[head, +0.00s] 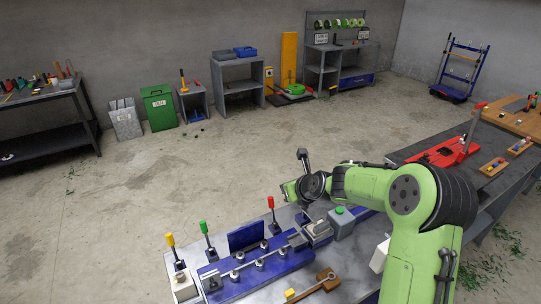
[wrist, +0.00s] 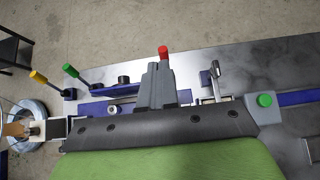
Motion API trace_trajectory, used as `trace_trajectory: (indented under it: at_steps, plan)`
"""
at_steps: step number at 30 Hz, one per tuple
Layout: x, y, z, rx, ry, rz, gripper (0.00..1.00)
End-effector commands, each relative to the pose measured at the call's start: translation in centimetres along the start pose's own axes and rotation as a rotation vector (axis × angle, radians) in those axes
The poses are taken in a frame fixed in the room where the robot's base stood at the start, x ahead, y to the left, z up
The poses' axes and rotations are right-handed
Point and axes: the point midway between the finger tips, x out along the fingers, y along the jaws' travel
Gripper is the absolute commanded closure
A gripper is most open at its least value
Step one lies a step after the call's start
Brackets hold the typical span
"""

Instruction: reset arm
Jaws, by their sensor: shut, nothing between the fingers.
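My gripper (wrist: 158,84) shows in the wrist view as two grey fingers side by side, shut with nothing between them. They are over the blue twisting fixture, in front of the red-tipped lever (wrist: 163,51). In the head view my green arm reaches in from the right above the workbench, and its wrist is near the middle; the fingers cannot be made out there. The blue fixture (head: 226,289) lies on the bench below and left of my wrist. Part of it is hidden behind my gripper in the wrist view.
Levers with yellow (head: 170,240), green (head: 204,227) and red (head: 271,202) handles stand up along the bench. A grey box with a green button (head: 340,211) stands close to my arm. A wooden-handled tool (head: 325,281) lies in front. The floor behind is mostly clear.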

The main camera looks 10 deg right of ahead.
Motion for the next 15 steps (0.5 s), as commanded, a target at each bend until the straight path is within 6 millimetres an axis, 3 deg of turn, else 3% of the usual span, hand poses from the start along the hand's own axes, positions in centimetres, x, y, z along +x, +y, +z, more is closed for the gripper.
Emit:
trace_trajectory:
  at_steps: [2,5,11,15]
  plan:
    - [-0.3,0.3,0.0,-0.043,0.008,-0.001,1.00]
    - [-2.5,2.0,-0.2,-0.306,0.064,-0.001,1.00]
    - [-12.1,6.4,-2.9,-1.215,0.276,0.049,1.00]
    - [-19.6,8.8,-6.2,-1.781,0.389,0.154,1.00]
